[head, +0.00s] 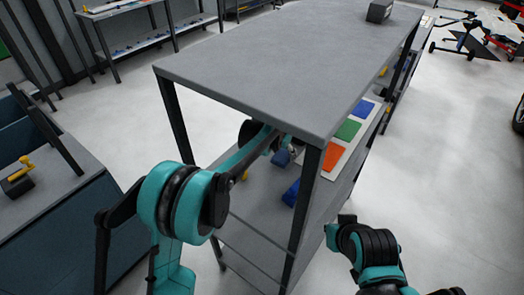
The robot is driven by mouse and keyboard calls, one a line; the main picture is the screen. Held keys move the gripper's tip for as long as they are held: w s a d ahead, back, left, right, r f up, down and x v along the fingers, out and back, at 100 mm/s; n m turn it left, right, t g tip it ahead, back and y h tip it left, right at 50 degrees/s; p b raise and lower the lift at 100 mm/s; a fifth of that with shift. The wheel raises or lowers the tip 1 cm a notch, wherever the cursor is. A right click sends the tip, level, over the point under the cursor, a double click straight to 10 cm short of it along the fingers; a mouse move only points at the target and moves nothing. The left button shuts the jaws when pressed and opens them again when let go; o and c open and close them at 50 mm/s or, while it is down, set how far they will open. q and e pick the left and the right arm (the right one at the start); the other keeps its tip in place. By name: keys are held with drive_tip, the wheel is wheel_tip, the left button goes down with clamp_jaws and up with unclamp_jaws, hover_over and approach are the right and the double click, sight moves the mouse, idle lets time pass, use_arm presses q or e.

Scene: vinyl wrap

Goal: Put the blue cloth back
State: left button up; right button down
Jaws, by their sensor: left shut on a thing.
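My left arm reaches in under the grey top of the shelf unit (270,70). My left gripper (287,149) is small and partly hidden by the arm and the top. It is shut on a blue cloth (281,158), which hangs above the lower shelf (255,195). A second blue item (291,193) lies on that shelf, partly behind the front post. On a white board to the right are an orange patch (333,156), a green patch (348,130) and a blue patch (363,108). My right arm is at lower right; its gripper does not show.
The unit's dark front post (305,205) and overhanging top are close to my left arm. A dark box (380,11) stands on the top's far end. A workbench (50,200) with a yellow-handled tool (18,175) is at left.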

use_arm(q)
drive_tip(key=w+a, duration=0.1)
drive_tip(key=a, duration=0.1)
drive_tip(key=w+a+b, duration=0.1)
drive_tip(key=w+a, duration=0.2)
drive_tip(key=a, duration=0.1)
drive_tip(key=shift+w+a, duration=0.2)
drive_tip(key=shift+w, duration=0.1)
drive_tip(key=shift+w+a+b, duration=0.35)
drive_tip(key=shift+a+b, duration=0.05)
drive_tip(key=shift+a, duration=0.1)
drive_tip(key=f, duration=0.1)
drive_tip(key=f+b, duration=0.1)
drive_tip(key=shift+w+a+f, duration=0.15)
drive_tip(key=shift+a+f, duration=0.1)
drive_tip(key=shift+f, duration=0.35)
drive_tip(key=shift+c, duration=0.3)
drive_tip(key=shift+d+r, duration=0.1)
drive_tip(key=shift+c, duration=0.6)
drive_tip(key=o, duration=1.2)
